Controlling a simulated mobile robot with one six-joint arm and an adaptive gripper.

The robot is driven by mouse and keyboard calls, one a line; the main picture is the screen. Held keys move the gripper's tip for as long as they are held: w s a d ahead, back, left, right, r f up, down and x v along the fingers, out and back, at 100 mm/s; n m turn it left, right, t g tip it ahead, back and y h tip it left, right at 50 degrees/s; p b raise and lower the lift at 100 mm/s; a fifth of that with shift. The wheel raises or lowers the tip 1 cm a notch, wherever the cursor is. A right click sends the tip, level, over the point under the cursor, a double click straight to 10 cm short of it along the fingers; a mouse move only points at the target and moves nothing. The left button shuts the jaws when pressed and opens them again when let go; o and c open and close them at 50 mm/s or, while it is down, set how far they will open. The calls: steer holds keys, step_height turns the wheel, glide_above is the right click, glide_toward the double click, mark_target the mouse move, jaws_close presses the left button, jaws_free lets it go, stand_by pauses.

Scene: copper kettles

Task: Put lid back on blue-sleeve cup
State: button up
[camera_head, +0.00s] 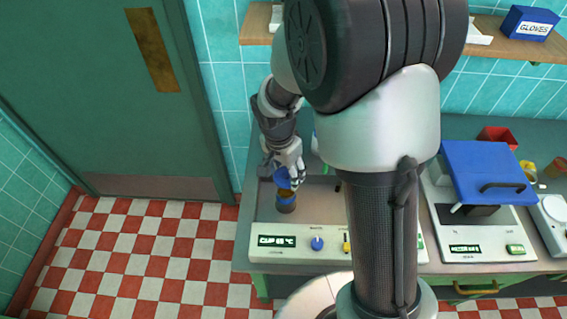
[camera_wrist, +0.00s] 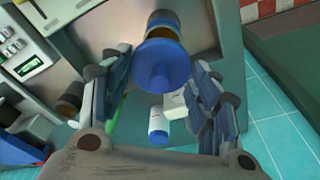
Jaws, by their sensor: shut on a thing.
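My gripper (camera_head: 284,170) is above the left hotplate unit, pointing down. It is shut on a blue lid (camera_wrist: 162,68), whose knob faces the wrist camera between the two fingers. In the head view the lid (camera_head: 282,179) looks slightly tilted, at the top of the blue-sleeve cup (camera_head: 287,201). The cup stands upright on the unit's grey plate. Its amber upper part and blue sleeve (camera_wrist: 163,17) show behind the lid in the wrist view. I cannot tell whether lid and rim touch.
The grey plate (camera_head: 320,222) has a front panel with a blue knob. A white bottle (camera_wrist: 158,127) with a blue label and a dark cylinder (camera_wrist: 71,97) stand nearby. A machine with a raised blue cover (camera_head: 485,172) is to the right. My arm hides the middle of the bench.

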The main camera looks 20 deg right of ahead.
mark_target(285, 179)
steer(key=shift+d+r+m, duration=0.1)
steer(key=shift+r+m, duration=0.15)
steer(key=shift+m, duration=0.25)
steer(key=shift+w+m, duration=0.1)
steer(key=shift+m, duration=0.2)
steer(key=shift+f+b, duration=1.45)
steer(key=shift+f, duration=0.95)
steer(key=shift+f+b, duration=0.8)
steer(key=shift+f, duration=0.05)
steer(key=shift+b, duration=0.4)
steer(key=shift+f+b, duration=0.15)
steer(key=shift+b, duration=0.4)
steer(key=o, duration=0.9)
